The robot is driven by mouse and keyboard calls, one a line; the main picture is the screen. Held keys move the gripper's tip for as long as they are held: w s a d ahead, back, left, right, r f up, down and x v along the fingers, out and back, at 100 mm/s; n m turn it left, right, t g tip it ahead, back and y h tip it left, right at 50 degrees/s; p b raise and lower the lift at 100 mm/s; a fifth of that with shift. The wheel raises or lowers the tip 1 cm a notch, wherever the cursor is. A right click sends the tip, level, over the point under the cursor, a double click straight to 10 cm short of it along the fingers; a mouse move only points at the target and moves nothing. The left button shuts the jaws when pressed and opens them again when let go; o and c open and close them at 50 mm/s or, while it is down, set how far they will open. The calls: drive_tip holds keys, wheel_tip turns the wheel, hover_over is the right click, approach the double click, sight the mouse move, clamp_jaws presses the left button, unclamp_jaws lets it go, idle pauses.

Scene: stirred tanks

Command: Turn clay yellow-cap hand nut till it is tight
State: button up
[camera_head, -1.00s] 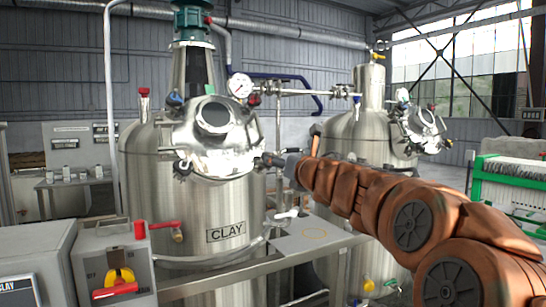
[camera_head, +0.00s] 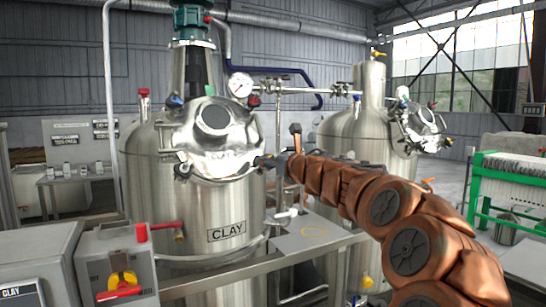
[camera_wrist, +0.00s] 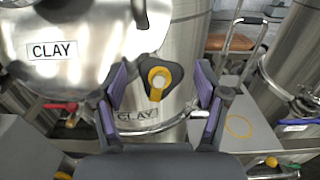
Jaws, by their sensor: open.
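The yellow-cap hand nut (camera_wrist: 158,83) shows in the wrist view as a dark lobed knob with a yellow cap. It sits at the lower right edge of the shiny hatch cover labelled CLAY (camera_wrist: 95,40). My gripper (camera_wrist: 163,88) is open, with one purple-padded finger to each side of the nut in the picture. I see gaps on both sides; I cannot tell how deep the fingers reach. In the head view my gripper (camera_head: 272,161) is at the right edge of the clay tank's hatch (camera_head: 215,135), and the nut cannot be made out there.
The clay tank (camera_head: 190,210) stands in front of me, with a red-handled valve (camera_head: 168,226) on its left. A second steel tank (camera_head: 370,135) stands to the right behind my arm. A control box with a yellow-and-red switch (camera_head: 122,282) is at the lower left.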

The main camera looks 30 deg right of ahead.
drive_tip(key=shift+w, duration=0.25)
drive_tip(key=shift+c, duration=0.4)
drive_tip(key=c, duration=1.1)
